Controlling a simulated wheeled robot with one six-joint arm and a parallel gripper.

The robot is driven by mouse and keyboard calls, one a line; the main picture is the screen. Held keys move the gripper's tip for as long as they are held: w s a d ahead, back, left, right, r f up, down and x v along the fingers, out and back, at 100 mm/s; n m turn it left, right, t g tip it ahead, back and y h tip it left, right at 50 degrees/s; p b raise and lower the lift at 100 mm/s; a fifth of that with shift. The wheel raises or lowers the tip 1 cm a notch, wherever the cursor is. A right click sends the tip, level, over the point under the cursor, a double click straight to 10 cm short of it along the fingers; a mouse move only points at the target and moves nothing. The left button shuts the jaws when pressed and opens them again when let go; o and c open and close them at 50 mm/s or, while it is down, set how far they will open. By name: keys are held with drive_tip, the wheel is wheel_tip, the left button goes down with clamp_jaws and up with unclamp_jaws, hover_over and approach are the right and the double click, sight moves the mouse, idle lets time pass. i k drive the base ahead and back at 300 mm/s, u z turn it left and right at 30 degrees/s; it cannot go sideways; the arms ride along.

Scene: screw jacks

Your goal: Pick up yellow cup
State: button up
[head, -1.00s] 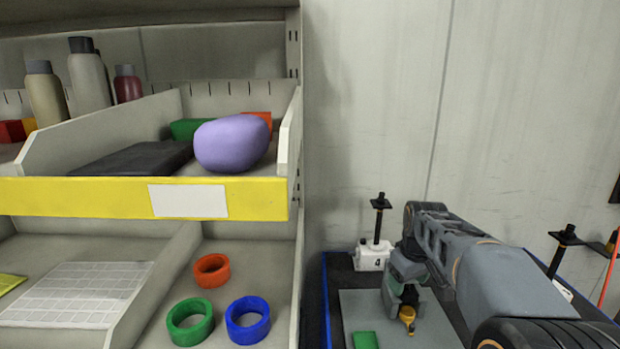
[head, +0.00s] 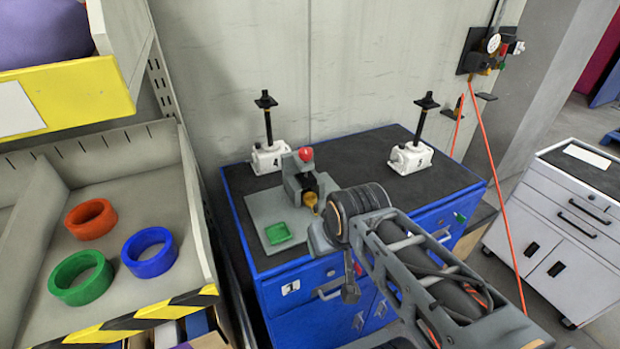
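No yellow cup shows clearly in the head view. A small yellow-orange piece (head: 311,199) sits at the front of a grey fixture with a red ball knob (head: 305,154) on top; I cannot tell if it is a cup. The fixture stands on a grey plate (head: 262,212) on the blue cabinet. My arm reaches in from the lower right, and its bent wrist is in front of the cabinet. My gripper (head: 350,291) seems to point down below the wrist, small and dark; whether it is open or shut is unclear. Nothing visible hangs from it.
Two white screw jacks (head: 268,158) (head: 410,157) stand on the blue cabinet's dark top. A green square tray (head: 279,233) lies on the plate. At left, a shelf bin holds orange (head: 90,219), green (head: 80,278) and blue (head: 149,252) rings. A white drawer cabinet (head: 560,215) stands at right.

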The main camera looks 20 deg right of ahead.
sight(309, 199)
drive_tip(key=u, duration=3.05)
drive_tip(key=k, duration=0.85)
drive_tip(key=z, duration=0.45)
